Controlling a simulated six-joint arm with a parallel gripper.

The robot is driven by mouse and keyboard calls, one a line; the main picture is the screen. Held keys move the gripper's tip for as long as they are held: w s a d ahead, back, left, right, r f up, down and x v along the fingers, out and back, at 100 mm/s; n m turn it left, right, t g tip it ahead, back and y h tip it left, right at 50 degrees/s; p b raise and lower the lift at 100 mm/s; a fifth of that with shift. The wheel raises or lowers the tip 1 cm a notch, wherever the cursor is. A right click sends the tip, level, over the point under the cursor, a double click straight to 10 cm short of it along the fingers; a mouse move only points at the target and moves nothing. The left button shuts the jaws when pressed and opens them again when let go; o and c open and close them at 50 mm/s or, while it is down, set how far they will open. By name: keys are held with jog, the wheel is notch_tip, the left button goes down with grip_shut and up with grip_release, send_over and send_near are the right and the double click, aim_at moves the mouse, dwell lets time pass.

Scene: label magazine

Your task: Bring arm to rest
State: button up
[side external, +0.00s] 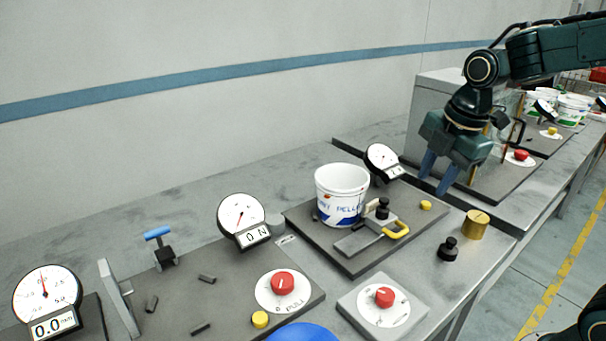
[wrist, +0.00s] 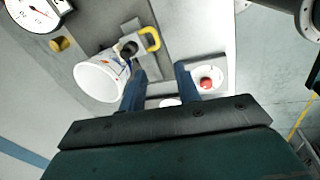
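My gripper (side external: 436,178) is raised over the bench at the right of the side view, behind and to the right of the white pellet bucket (side external: 342,190). Its two blue fingers are apart with nothing seen between them. In the wrist view my gripper (wrist: 160,85) also shows the fingers spread, with bench between them. The bucket shows at the left in the wrist view (wrist: 100,78). It stands upright on a dark plate (side external: 375,262), beside a small fixture with a yellow handle (side external: 396,230).
A brass cylinder (side external: 475,224) and a black knobbed weight (side external: 448,249) stand right of the plate. A red-knob box (side external: 383,298) is in front. Dial gauges (side external: 241,220) and small dark bars (side external: 207,279) are at the left. A grey box (side external: 440,97) stands behind my arm.

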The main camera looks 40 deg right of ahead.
jog(key=s+a+r+m+t, duration=0.2)
jog(key=s+a+m+t, duration=0.1)
jog(key=s+m, duration=1.1)
jog(key=shift+s+r+m, duration=0.15)
jog(key=shift+s+m, duration=0.15)
jog(key=shift+m, duration=0.9)
jog(key=shift+w+a, duration=0.1)
jog(key=w+d+f+m+g, duration=0.1)
jog(key=w+m, duration=0.7)
jog(key=m, duration=0.1)
jog(key=w+d+f+m+g, duration=0.2)
jog(key=w+m, duration=0.6)
jog(key=m, duration=0.1)
jog(key=shift+d+f, duration=0.15)
jog(key=shift+d, duration=0.15)
jog(key=shift+f, duration=0.15)
